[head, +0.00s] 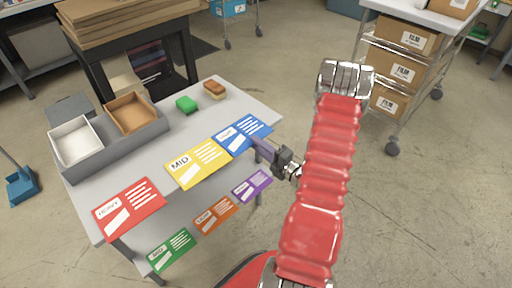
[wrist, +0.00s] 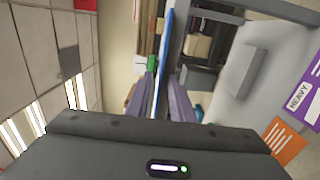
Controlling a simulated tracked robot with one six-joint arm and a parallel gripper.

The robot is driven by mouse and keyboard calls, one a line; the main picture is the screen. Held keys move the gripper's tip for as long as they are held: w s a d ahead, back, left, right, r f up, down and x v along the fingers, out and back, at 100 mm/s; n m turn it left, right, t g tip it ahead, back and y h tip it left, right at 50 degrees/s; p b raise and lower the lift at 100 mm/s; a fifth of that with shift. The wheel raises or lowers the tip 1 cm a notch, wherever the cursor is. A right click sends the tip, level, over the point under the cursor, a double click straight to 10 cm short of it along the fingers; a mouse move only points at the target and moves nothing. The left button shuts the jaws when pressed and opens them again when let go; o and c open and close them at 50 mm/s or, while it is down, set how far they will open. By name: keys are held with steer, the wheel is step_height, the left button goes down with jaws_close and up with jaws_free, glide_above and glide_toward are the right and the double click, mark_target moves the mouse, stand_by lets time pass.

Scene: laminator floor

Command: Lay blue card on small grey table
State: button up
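The blue card (head: 242,134) is at the right front of a grey table (head: 150,165) in the head view, beside the yellow card. In the wrist view the blue card (wrist: 167,35) shows nearly edge-on as a thin strip between my fingers. My gripper (head: 262,146) is at the card's front edge, its fingers on either side of it. In the wrist view my gripper (wrist: 163,90) shows a gap between the two fingers; I see no clear grip on the card. I cannot tell whether this grey table is the small one.
Beside it are the yellow card (head: 198,163) and red card (head: 129,207). Green, orange (head: 214,214) and purple (head: 252,186) cards are lower along the front. A grey tray (head: 112,145), green block (head: 187,104) and brown block (head: 215,89) stand behind. A wheeled rack (head: 397,140) is right.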

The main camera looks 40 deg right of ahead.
steer(key=shift+s, duration=0.1)
steer(key=s, duration=1.1)
steer(key=shift+s+d, duration=0.15)
steer(key=shift+s, duration=0.25)
stand_by(0.3)
steer(key=shift+w, duration=0.15)
